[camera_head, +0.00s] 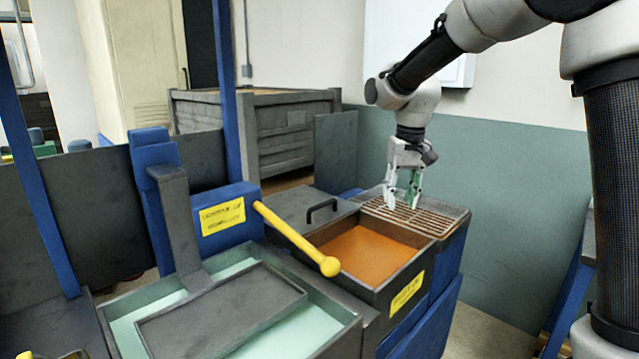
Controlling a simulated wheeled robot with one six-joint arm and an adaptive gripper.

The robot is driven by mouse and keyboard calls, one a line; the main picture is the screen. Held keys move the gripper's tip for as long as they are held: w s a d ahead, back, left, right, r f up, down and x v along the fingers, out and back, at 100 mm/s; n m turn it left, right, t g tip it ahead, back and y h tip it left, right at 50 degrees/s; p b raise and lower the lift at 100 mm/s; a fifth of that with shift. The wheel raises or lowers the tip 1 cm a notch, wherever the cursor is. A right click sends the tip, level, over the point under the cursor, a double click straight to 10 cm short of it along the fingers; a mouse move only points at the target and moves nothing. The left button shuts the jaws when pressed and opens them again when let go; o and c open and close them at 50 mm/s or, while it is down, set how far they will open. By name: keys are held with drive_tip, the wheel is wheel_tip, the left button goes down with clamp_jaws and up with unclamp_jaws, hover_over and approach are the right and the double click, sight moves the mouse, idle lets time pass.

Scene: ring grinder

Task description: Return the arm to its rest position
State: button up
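My gripper (402,202) hangs from my arm, which reaches in from the upper right. It points down over the slatted metal rack (440,217) at the back right of the machine. The two fingers stand apart with a gap between them and nothing in it. The fingertips are close above the slats; I cannot tell whether they touch.
A bin with an orange-brown bottom (368,252) lies in front of the rack. A yellow-knobbed lever (297,240) slants across beside it. A dark lid with a handle (297,214), a grey tray (222,318) and a blue post (228,90) stand left. The wall (500,170) is behind.

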drive_tip(key=s+d+r+t, duration=0.1)
drive_tip(key=s+d, duration=0.4)
drive_tip(key=s, duration=0.4)
drive_tip(key=s+d+r+t, duration=0.1)
drive_tip(key=s+d, duration=0.5)
drive_tip(key=s, duration=0.4)
drive_tip(key=s+d+r+m+t, duration=0.1)
drive_tip(key=s+d+r+t, duration=0.1)
drive_tip(key=s+d, duration=0.4)
drive_tip(key=s, duration=0.4)
